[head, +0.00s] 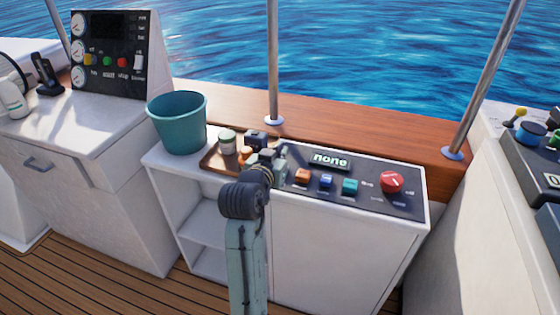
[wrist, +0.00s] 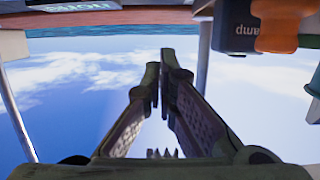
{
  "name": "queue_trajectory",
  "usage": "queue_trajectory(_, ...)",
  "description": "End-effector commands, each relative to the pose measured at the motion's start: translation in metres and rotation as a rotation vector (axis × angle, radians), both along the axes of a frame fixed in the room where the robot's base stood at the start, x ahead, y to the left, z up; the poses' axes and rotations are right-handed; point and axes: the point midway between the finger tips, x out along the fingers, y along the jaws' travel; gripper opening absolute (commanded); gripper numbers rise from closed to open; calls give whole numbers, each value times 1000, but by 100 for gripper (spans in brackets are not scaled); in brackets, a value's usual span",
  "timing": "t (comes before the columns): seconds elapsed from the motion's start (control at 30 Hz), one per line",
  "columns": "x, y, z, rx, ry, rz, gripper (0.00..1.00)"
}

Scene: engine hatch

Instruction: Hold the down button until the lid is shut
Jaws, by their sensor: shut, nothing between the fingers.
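The dark control panel (head: 325,190) is on top of the white cabinet. It carries an orange button (head: 302,176), a blue button (head: 326,181), a teal button (head: 350,187) and a red knob (head: 391,182). Their labels are too small to read, so I cannot tell which is the down button. A small display (head: 330,160) reads "none". My gripper (head: 283,160) is over the panel's left end, left of the orange button. In the wrist view its fingers (wrist: 163,60) are together and empty. I cannot make out the lid.
A wooden tray (head: 216,161) with a small jar (head: 227,141) and other items is left of my gripper. A teal bucket (head: 178,122) stands farther left. Metal posts (head: 272,60) rise behind the panel. Another console (head: 530,155) is at the right.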

Motion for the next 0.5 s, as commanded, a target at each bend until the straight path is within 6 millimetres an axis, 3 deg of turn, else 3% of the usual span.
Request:
queue_trajectory(0.03,-3,1,-13,-4,10,2,0)
queue_trajectory(0.2,-3,1,-32,-3,7,2,0)
queue_trajectory(0.5,-3,2,-39,-1,2,2,0)
